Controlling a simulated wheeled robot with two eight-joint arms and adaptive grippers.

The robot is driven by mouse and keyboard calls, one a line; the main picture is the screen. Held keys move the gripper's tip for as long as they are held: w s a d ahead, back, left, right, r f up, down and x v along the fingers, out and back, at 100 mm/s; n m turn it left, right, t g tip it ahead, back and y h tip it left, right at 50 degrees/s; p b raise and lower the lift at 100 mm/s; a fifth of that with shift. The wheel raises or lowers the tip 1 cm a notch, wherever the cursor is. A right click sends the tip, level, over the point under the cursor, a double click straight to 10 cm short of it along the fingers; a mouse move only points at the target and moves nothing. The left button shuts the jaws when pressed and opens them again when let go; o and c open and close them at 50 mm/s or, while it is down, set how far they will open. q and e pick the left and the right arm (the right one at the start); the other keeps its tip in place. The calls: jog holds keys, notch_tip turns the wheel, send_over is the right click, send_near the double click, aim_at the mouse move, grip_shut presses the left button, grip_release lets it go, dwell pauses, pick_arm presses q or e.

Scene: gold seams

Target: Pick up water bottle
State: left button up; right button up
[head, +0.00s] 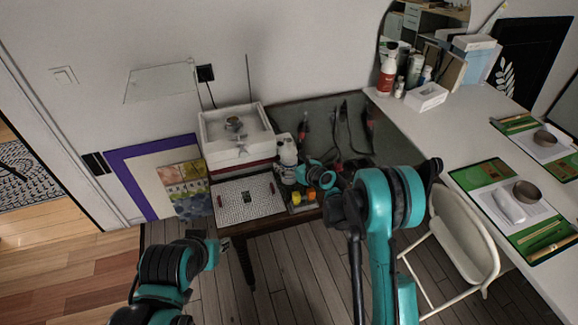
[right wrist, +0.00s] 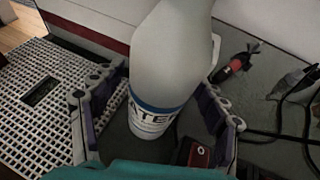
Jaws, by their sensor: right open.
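In the right wrist view the bottle (right wrist: 168,52) has a blue band and dark letters, partly reading "ATE". My right gripper (right wrist: 155,108) is open, with one finger on each side of the bottle's lower part. I cannot tell whether the fingers touch it. My left gripper (head: 218,246) is at the lower left, away from the bottle; its jaws are too small and dark to read.
A white perforated tray (head: 235,198) lies left of the bottle, with a white box (head: 214,120) behind it. Yellow and orange items sit in front of the bottle. Tools and cables (right wrist: 285,85) are to its right. A white desk (head: 410,135) and folding chair (head: 465,240) stand at right.

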aim_at(294, 155)
jog(key=c, duration=1.4)
jog(key=shift+r, duration=0.2)
jog(key=shift+r+p, duration=0.65)
jog(key=shift+r, duration=0.55)
jog(key=shift+d+r+p, duration=0.25)
jog(key=shift+r+p, duration=0.15)
jog(key=shift+r, duration=0.5)
jog(key=shift+d+r+p, duration=0.55)
jog(key=shift+d+r, duration=0.5)
jog(key=shift+d, duration=0.8)
jog(key=shift+d+r+p, duration=0.5)
jog(key=shift+d+r, duration=0.6)
jog(key=shift+d, duration=0.8)
jog(key=shift+d+r+p, duration=0.55)
jog(key=shift+d+r, duration=0.5)
jog(key=shift+d, duration=0.8)
